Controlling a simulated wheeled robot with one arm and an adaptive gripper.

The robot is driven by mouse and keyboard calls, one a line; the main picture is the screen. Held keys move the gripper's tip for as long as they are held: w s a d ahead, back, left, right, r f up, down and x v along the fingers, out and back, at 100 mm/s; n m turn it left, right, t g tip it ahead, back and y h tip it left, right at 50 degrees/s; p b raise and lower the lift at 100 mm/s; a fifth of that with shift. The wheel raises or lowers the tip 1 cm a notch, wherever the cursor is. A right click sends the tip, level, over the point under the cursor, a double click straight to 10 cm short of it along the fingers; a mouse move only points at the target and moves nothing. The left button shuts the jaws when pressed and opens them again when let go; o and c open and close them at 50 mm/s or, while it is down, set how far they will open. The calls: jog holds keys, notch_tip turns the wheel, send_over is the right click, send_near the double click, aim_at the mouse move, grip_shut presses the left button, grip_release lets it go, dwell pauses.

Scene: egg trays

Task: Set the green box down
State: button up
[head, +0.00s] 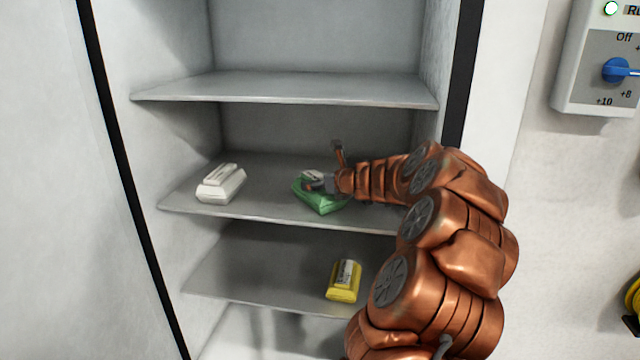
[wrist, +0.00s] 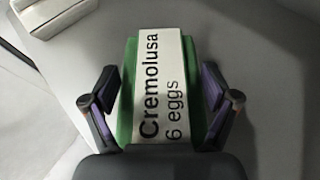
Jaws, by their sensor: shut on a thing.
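The green box (head: 318,198) is an egg box on the middle shelf of an open cabinet, right of the shelf's centre. In the wrist view the green box (wrist: 128,100) shows a white label reading "Cremolusa 6 eggs". My gripper (head: 318,184) reaches in from the right and is shut on the green box. In the wrist view the fingers of my gripper (wrist: 160,105) stand on either side of it. The box appears at or just above the shelf (head: 260,190); I cannot tell whether it touches.
A white box (head: 221,184) sits on the same shelf to the left. A yellow box (head: 344,282) sits on the shelf below. The upper shelf (head: 290,88) is empty. Free room lies between the white and green boxes. A control panel (head: 600,75) is on the wall at right.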

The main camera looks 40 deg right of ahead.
jog(key=o, duration=1.3)
jog(key=shift+o, duration=0.2)
jog(key=p+v, duration=0.1)
jog(key=v, duration=1.1)
